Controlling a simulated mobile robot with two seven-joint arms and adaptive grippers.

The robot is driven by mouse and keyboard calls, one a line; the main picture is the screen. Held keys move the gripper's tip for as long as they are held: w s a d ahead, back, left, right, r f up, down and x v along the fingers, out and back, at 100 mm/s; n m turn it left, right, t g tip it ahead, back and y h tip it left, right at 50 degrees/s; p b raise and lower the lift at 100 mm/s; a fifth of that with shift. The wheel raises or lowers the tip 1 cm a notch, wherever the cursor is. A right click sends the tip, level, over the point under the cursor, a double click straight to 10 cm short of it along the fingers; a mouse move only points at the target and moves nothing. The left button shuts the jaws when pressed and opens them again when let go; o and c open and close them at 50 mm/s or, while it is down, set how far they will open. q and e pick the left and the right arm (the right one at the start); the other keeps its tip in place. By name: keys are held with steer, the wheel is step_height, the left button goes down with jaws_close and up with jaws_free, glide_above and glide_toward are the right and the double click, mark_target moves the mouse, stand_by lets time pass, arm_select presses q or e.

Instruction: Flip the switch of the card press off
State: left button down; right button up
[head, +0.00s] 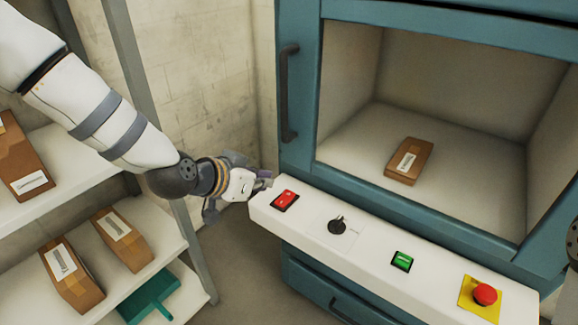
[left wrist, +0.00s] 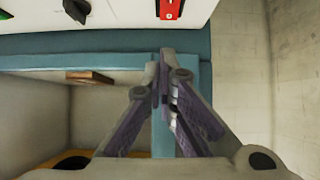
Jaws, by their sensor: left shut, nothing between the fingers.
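The card press (head: 300,110) is a teal cabinet with an open front and a white control panel (head: 375,250) along its lower edge. A red rocker switch (head: 285,200) sits at the panel's left end; it also shows at the top of the left wrist view (left wrist: 170,9). My left gripper (head: 266,181) is shut and empty, just left of and behind the red switch, apart from it. In the left wrist view its fingertips (left wrist: 163,68) meet below the switch. Which way the rocker is tipped is too small to tell.
The panel also carries a black knob (head: 338,225), a green button (head: 402,261) and a red mushroom button (head: 484,294) on a yellow plate. A brown box (head: 410,161) lies inside the press. Shelves with brown boxes (head: 72,274) and a teal dustpan-like item (head: 149,297) stand at left.

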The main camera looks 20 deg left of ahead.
arm_select(q)
steer(key=w, duration=0.1)
steer(key=b, duration=0.3)
glide_above(288, 199)
steer(key=s, duration=0.1)
step_height(288, 199, down, 5)
steer(key=shift+s+a+f, duration=0.1)
steer(key=shift+f, duration=0.1)
steer(key=shift+w+f, duration=0.2)
steer(key=shift+f, duration=0.4)
steer(key=shift+w+f, duration=0.2)
steer(key=shift+f, duration=0.35)
steer(key=shift+w+f, duration=0.15)
steer(key=shift+f, duration=0.4)
arm_select(e)
steer(key=shift+g, duration=0.8)
steer(key=shift+s+f, duration=1.85)
steer(key=shift+f, duration=0.1)
